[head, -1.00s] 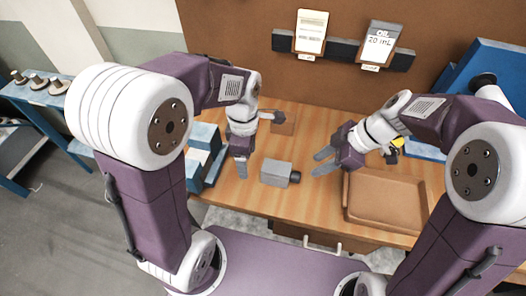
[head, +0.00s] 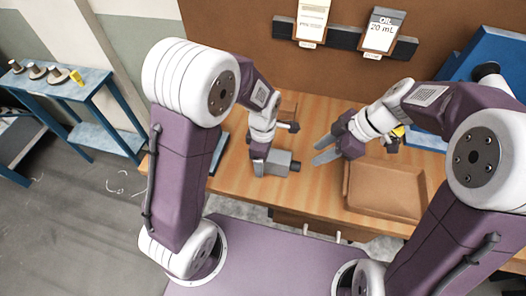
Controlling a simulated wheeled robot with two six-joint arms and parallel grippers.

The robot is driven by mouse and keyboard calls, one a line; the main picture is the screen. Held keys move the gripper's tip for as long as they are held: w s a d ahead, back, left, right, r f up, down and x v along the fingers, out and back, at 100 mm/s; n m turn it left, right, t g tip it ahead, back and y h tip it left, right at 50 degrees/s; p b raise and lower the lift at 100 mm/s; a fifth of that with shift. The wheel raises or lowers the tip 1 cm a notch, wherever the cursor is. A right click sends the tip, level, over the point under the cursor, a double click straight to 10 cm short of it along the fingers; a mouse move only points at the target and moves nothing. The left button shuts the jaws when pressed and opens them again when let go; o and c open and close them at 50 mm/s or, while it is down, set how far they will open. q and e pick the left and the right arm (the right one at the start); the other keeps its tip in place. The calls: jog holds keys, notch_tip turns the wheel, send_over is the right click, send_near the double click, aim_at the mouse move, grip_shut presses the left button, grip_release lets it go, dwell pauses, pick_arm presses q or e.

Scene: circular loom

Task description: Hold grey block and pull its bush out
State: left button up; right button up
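The grey block (head: 279,163) lies on the wooden bench, with its dark bush (head: 295,167) sticking out of its right end. My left gripper (head: 259,168) is at the left end of the block, pointing down. Its fingers overlap the block's left edge in the picture, and I cannot tell whether they are closed on it. My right gripper (head: 322,151) is to the right of the bush and a little behind it, with its fingers apart and nothing between them. It does not touch the bush.
A brown tray (head: 385,190) is on the bench at the right. A yellow-and-black item (head: 398,132) is behind my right wrist. Cards hang on the back panel (head: 345,70). The bench front is clear.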

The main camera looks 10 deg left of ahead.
pick_arm(q)
grip_shut()
dwell(1.3)
